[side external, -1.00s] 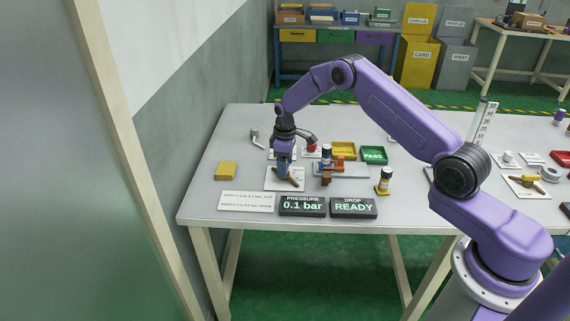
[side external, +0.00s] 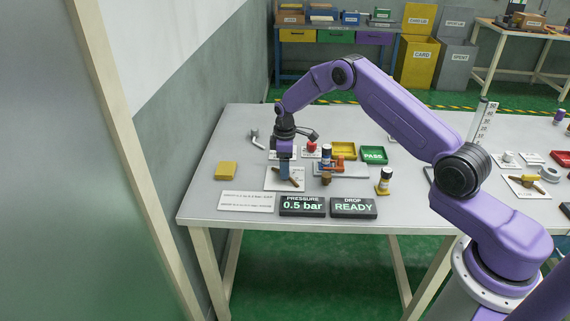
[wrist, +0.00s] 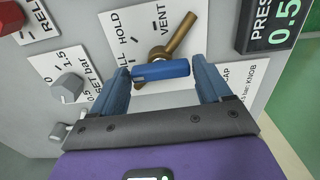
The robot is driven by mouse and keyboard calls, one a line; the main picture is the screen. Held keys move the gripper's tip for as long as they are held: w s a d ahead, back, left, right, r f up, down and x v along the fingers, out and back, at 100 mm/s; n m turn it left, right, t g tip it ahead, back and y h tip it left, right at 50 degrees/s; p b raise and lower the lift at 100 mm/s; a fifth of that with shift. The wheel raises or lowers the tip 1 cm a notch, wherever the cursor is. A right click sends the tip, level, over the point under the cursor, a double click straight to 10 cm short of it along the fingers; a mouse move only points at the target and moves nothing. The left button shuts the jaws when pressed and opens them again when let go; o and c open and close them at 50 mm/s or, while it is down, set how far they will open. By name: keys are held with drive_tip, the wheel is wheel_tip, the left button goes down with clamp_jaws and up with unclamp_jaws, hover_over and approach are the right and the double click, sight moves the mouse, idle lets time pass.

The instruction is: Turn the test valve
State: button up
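The test valve has a brass lever (wrist: 180,35) and a blue handle (wrist: 160,72) over a white plate marked with a partly hidden word, HOLD and VENT. In the side view my gripper (side external: 284,178) points down over the valve plate (side external: 272,185), hiding part of the valve. The pressure display (side external: 302,206) reads 0.5 bar.
A DROP READY display (side external: 353,208) stands beside the pressure display. A yellow block (side external: 226,170) lies to the left. A green PASS tray (side external: 374,156) is behind right.

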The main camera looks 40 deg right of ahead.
drive_tip(key=shift+o, duration=0.9)
wheel_tip(320, 180, up, 17)
drive_tip(key=shift+r, duration=0.2)
drive_tip(key=shift+a, duration=0.1)
